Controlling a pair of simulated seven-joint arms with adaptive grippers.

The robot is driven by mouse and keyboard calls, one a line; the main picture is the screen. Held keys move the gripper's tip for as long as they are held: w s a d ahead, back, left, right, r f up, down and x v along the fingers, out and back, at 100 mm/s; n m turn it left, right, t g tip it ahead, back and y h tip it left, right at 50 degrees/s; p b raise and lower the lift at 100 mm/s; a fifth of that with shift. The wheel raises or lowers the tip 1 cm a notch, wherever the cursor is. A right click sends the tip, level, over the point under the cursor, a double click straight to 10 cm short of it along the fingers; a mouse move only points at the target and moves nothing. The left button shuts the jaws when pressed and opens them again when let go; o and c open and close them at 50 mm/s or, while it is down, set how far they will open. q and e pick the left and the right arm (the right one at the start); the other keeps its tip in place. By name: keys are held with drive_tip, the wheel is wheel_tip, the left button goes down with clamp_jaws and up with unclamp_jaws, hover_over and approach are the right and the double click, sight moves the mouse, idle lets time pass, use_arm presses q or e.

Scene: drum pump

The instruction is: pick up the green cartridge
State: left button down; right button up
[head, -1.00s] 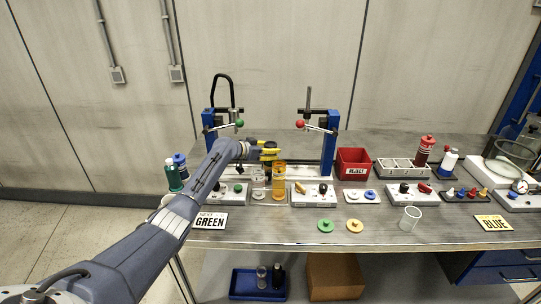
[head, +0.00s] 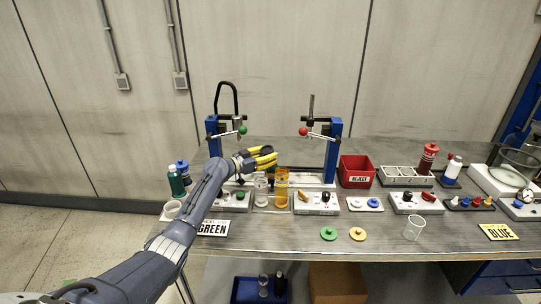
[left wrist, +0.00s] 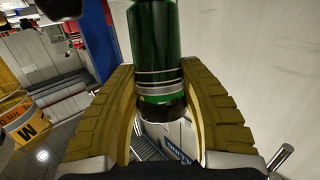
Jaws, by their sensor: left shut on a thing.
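The green cartridge (left wrist: 155,45) is a dark green cylinder with silver bands near its lower end. In the left wrist view it stands between the two yellow fingers of my left gripper (left wrist: 160,100), which is shut on it. In the head view my left gripper (head: 265,158) is above the bench, behind the orange cylinder and between the two blue posts. The cartridge cannot be made out there. My right gripper is not in view.
An orange cylinder (head: 281,190) and a clear one (head: 260,187) stand just in front of my gripper. Blue posts (head: 332,155) with clamp handles rise close by. A red reject bin (head: 356,172) is to the right. A green bottle (head: 176,183) stands at the left. The front bench edge is mostly clear.

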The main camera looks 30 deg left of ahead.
use_arm(q)
drive_tip(key=r, duration=0.2)
drive_tip(key=s+r, duration=0.1)
drive_tip(key=r, duration=0.1)
drive_tip(key=s+a+r, duration=0.1)
drive_tip(key=shift+a+r, duration=0.1)
drive_tip(key=shift+r, duration=0.3)
drive_tip(key=s+a+g, duration=0.1)
drive_tip(key=s+a, duration=0.2)
drive_tip(key=s, duration=0.3)
drive_tip(key=s+a+r+g, duration=0.1)
drive_tip(key=s+a, duration=0.1)
drive_tip(key=s, duration=0.4)
drive_tip(key=s+a+r+y, duration=0.1)
drive_tip(key=s+a, duration=0.2)
drive_tip(key=s, duration=0.3)
drive_tip(key=shift+s+a+g, duration=0.25)
drive_tip(key=shift+a+g, duration=0.05)
drive_tip(key=shift+g, duration=0.1)
drive_tip(key=shift+f, duration=0.1)
